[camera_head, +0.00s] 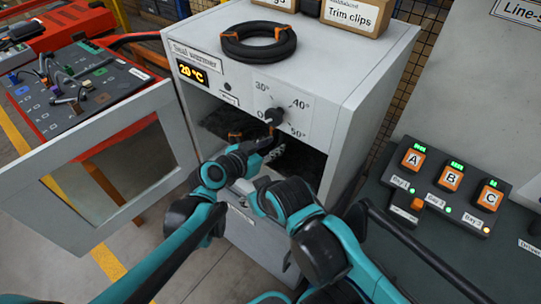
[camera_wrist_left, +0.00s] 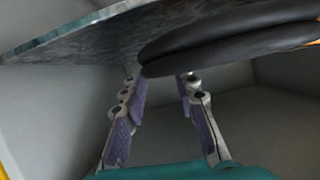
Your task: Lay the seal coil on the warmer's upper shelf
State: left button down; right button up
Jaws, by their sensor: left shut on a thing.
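The seal warmer (camera_head: 375,85) stands open-fronted, its display reading 20 °C. My left gripper (camera_head: 240,149) reaches into its dark opening, under the front panel. In the left wrist view my left gripper (camera_wrist_left: 160,82) is shut on a black seal coil (camera_wrist_left: 225,35) with a bit of orange at its edge. A flat shelf plate (camera_wrist_left: 75,45) shows close beside the coil, at upper left; whether they touch I cannot tell. In the head view the held coil is mostly hidden. Another black coil (camera_head: 258,53) with orange ties lies on top of the warmer. My right gripper cannot be made out.
The warmer's door (camera_head: 165,130) hangs open to the left. A dial (camera_head: 274,116) juts out above the opening. Boxes (camera_head: 352,14) stand on the top. A panel with bay units A, B and C (camera_head: 450,177) is at right. A red cart (camera_head: 110,85) is at left.

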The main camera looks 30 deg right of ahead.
pick_arm(q)
notch_tip(320, 180, down, 3)
jog(key=shift+f+b, duration=0.2)
jog(key=shift+b, duration=0.5)
jog(key=shift+r, duration=0.1)
jog(key=c, duration=1.6)
grip_release()
jog(key=shift+f, duration=0.2)
jog(key=o, duration=0.4)
jog(key=shift+o, duration=0.2)
jog(key=shift+r, duration=0.1)
jog(key=shift+r, duration=0.1)
